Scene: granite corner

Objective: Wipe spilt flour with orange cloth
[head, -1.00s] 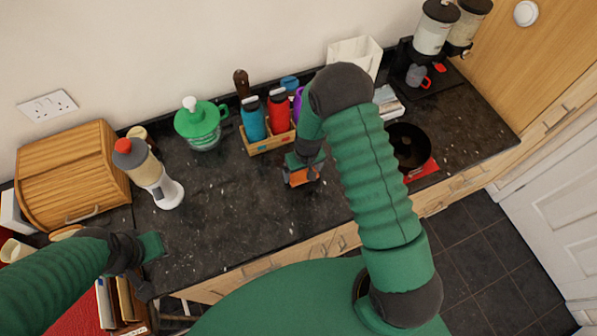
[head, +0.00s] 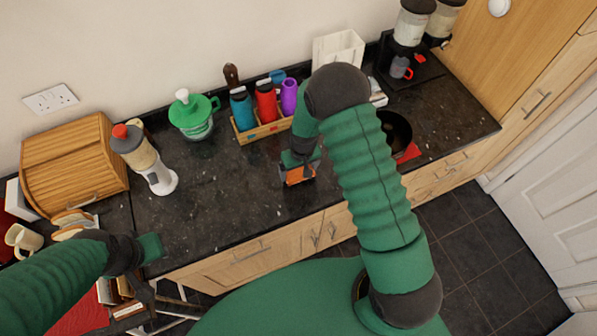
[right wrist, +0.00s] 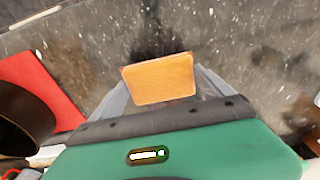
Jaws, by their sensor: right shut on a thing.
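The orange cloth (head: 298,175) is a small folded pad low on the dark counter, near its front edge. My right gripper (head: 297,168) is shut on it from above. In the right wrist view the orange cloth (right wrist: 160,79) sits between the fingers, its flat face showing. Whether it touches the counter is hard to tell. White specks of spilt flour (right wrist: 226,47) lie scattered over the dark worktop in the right wrist view. My left gripper (head: 152,248) is at the counter's front left, away from the cloth; its fingers are too unclear to judge.
A wooden box of bottles (head: 262,130) stands behind the cloth. A black pan (head: 397,130) on a red mat (head: 410,152) is to the right. A green-lidded jar (head: 192,117), a dispenser (head: 150,165) and a bread bin (head: 72,165) stand left. The counter between is clear.

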